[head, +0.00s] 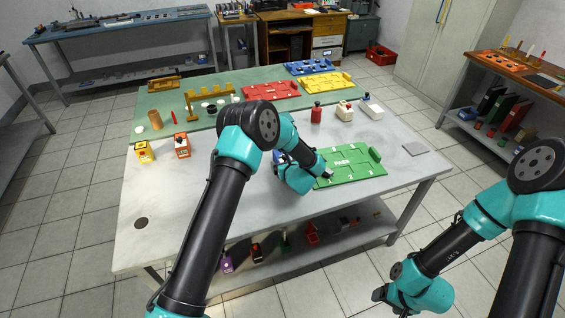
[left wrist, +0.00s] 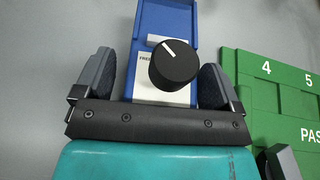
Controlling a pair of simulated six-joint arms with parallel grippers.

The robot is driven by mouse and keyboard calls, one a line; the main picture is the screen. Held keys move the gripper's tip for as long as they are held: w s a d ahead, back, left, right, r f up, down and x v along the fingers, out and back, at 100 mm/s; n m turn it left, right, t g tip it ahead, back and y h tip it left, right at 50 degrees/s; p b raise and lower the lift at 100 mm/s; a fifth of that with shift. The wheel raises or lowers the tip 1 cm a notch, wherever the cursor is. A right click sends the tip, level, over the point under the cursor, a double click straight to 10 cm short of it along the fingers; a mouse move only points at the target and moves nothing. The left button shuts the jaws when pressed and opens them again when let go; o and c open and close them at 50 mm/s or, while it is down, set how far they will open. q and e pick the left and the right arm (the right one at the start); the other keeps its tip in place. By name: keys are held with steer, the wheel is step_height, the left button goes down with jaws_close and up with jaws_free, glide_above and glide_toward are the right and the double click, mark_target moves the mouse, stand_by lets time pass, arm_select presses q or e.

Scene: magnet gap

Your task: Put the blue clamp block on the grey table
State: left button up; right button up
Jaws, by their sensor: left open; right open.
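The blue clamp block (left wrist: 165,20) has a black knob (left wrist: 173,65) with a white pointer and a white label that reads "FREE" in part. In the left wrist view it lies between the two open fingers of my left gripper (left wrist: 158,85), closer to the right finger; contact cannot be told. In the head view, only a bit of blue (head: 279,156) shows behind my left wrist. The grey table (head: 170,195) shows around the block; whether the block rests on it is unclear. My right gripper (head: 381,295) is open, low in front of the table's right side.
A green board (head: 350,174) marked "PASS" lies right of my left gripper. Orange (head: 182,146) and yellow (head: 144,152) blocks stand at the left. A red bottle-shaped item (head: 316,113) and white blocks stand behind. The table's front left is mostly clear.

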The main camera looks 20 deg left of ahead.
arm_select(q)
steer(key=shift+c, duration=0.3)
steer(key=c, duration=1.1)
steer(key=shift+r, duration=0.85)
steer(key=shift+c, duration=0.2)
step_height(320, 180, up, 2)
steer(key=shift+s+d+r, duration=0.1)
steer(key=shift+s, duration=0.05)
steer(key=s+d, duration=0.1)
steer(key=s, duration=0.4)
steer(key=s+d, duration=0.1)
steer(key=s, duration=0.4)
steer(key=s+d+r, duration=0.1)
steer(key=s+d, duration=0.1)
steer(key=s, duration=0.3)
steer(key=shift+d+r, duration=0.1)
